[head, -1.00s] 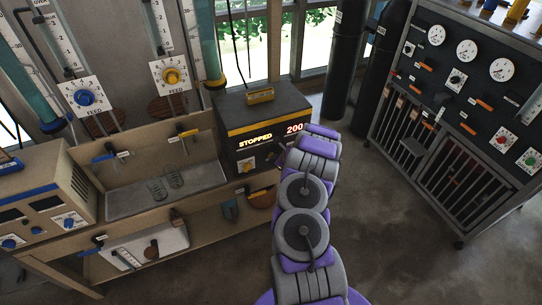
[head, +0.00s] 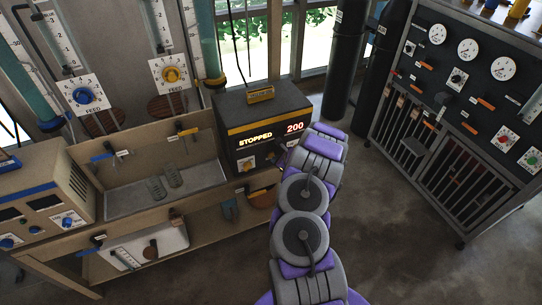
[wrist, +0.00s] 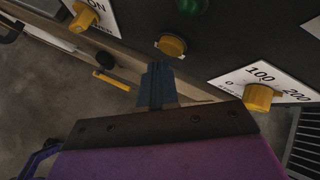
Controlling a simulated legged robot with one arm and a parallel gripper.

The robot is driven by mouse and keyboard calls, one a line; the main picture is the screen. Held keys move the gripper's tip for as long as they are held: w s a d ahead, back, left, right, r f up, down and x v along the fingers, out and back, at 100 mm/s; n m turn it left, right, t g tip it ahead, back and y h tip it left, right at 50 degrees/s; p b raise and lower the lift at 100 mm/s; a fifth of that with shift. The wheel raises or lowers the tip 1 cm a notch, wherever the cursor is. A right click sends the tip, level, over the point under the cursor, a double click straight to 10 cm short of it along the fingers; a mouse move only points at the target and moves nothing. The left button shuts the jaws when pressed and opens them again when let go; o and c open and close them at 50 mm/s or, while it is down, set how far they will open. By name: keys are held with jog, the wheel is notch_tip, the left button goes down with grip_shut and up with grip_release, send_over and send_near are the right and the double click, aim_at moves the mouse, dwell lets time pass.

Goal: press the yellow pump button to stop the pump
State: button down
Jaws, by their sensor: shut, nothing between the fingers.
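The pump box (head: 262,128) stands at the right end of the bench, dark with a yellow stripe. Its display reads "STOPPED" and "200". In the wrist view a yellow button (wrist: 172,45) sits on the dark panel, just beyond the fingertips of my gripper (wrist: 158,68). The gripper is shut and empty, its tips pointing at the button; I cannot tell whether they touch it. A green lamp or button (wrist: 192,6) is above it. In the head view my arm hides the gripper and part of the box front.
A yellow knob (wrist: 84,18) is left of the button and another yellow knob (wrist: 259,97) with a "100"–"200" scale is right. The bench tray (head: 130,200) lies left of the box. A gauge cabinet (head: 450,110) stands right; the floor between is clear.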

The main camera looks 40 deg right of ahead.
jog(key=shift+s+a+b, duration=0.25)
jog(key=shift+s+b, duration=0.05)
jog(key=shift+s, duration=0.55)
jog(key=shift+s+a+b, duration=0.2)
jog(key=shift+s+b, duration=0.05)
jog(key=shift+s, duration=0.6)
jog(key=shift+s+a+b, duration=0.25)
jog(key=shift+s+b, duration=0.05)
jog(key=shift+s, duration=0.55)
